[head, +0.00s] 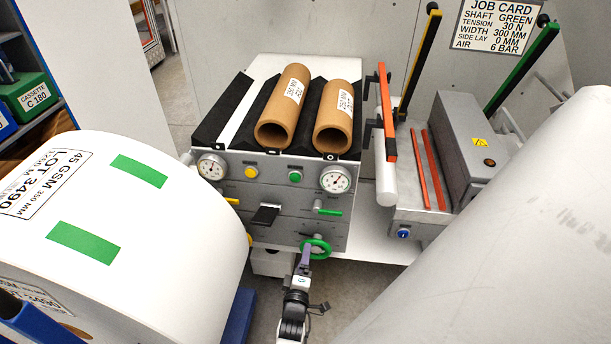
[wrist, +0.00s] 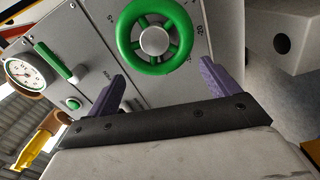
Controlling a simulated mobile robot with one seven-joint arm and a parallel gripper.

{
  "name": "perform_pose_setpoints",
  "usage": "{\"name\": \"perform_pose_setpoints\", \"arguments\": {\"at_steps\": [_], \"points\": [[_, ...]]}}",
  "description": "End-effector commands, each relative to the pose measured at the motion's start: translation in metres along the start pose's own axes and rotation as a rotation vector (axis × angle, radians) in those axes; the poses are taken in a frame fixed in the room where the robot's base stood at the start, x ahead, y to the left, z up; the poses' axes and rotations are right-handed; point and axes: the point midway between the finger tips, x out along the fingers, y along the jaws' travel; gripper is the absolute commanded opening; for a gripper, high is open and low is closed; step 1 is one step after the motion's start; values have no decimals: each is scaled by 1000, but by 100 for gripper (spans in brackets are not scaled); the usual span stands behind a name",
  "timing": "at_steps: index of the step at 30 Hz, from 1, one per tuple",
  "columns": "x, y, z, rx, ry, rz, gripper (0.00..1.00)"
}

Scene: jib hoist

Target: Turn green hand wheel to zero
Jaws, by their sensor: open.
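The green hand wheel (head: 327,249) is on the lower front of the grey control panel (head: 285,227). Some scale numbers are legible, but I cannot tell which one the wheel's setting points to. My gripper (head: 306,248) is just in front of the wheel, seen from above. In the wrist view my gripper (wrist: 160,78) is open and empty, its purple fingers spread wide below the wheel's rim. The fingers do not appear to close around it.
A green lever (head: 329,212), a black handle (head: 265,215) and gauges (head: 336,179) share the panel. A large white roll (head: 150,220) stands left, and a pale cylinder (head: 510,220) fills the right. The job card (head: 500,27) reads side lay 0 mm.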

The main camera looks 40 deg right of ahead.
Motion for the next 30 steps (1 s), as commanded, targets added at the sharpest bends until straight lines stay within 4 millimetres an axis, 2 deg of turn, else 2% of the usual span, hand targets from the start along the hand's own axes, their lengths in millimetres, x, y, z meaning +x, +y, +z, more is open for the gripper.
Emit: {"name": "perform_pose_setpoints", "arguments": {"at_steps": [3, 9, 15, 23, 30], "points": [[22, 2, 1, 1, -2, 2, 87], [45, 1, -1, 2, 1, 1, 87], [52, 0, 0, 1, 0, 0, 87], [53, 0, 0, 0, 0, 0, 87], [53, 0, 0, 1, 0, 0, 56]]}}
